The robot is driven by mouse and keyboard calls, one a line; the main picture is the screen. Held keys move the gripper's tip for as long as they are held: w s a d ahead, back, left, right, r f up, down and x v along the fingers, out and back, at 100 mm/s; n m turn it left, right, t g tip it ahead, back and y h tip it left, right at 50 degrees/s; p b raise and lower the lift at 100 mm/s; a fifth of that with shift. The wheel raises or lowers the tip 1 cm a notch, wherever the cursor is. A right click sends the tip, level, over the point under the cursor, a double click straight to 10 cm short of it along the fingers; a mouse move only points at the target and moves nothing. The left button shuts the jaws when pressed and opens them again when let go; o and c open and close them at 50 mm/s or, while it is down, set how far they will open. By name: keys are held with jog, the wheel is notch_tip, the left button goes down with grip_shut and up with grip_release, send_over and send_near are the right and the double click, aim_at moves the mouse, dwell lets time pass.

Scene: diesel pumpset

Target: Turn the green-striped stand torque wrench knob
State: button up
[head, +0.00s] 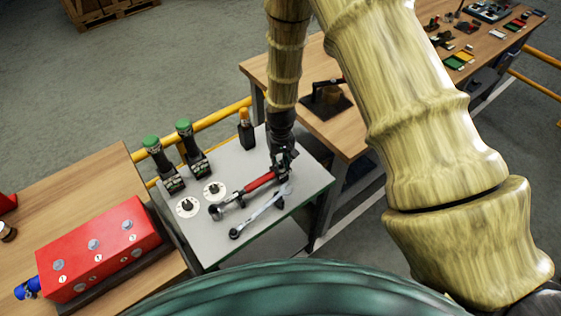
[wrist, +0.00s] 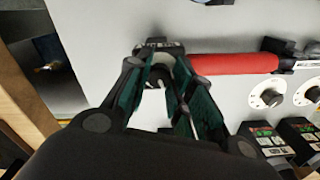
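A torque wrench with a red grip (head: 260,182) lies on the grey stand top (head: 235,165); the red grip also shows in the wrist view (wrist: 235,63). My gripper (head: 284,160) is low over the stand, at the end of the red grip away from the ratchet head (head: 216,212). In the wrist view my gripper (wrist: 158,75) has its green-padded fingers spread around a small dark and pale gap, with the right finger beside the grip's end. The fingers hide that end. I cannot make out a green-striped knob or whether the fingers touch anything.
A silver spanner (head: 260,212) lies in front of the wrench. Two white dials with dark knobs (head: 187,206) (head: 214,190) are left of it. Two green-topped tools (head: 160,165) (head: 192,148) and an orange-capped bottle (head: 246,128) stand behind. A red box (head: 98,250) is at left.

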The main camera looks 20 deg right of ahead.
aim_at(280, 164)
grip_shut()
jog(key=shift+m, duration=0.3)
jog(key=shift+f+m+b, duration=0.1)
jog(key=shift+m+b, duration=0.65)
jog(key=shift+m, duration=0.25)
jog(key=shift+m+b, duration=0.6)
jog(key=shift+m, duration=1.5)
jog(key=o, duration=0.9)
grip_release()
jog(key=shift+r, duration=0.2)
notch_tip(280, 164, up, 12)
jog(key=shift+f, duration=0.1)
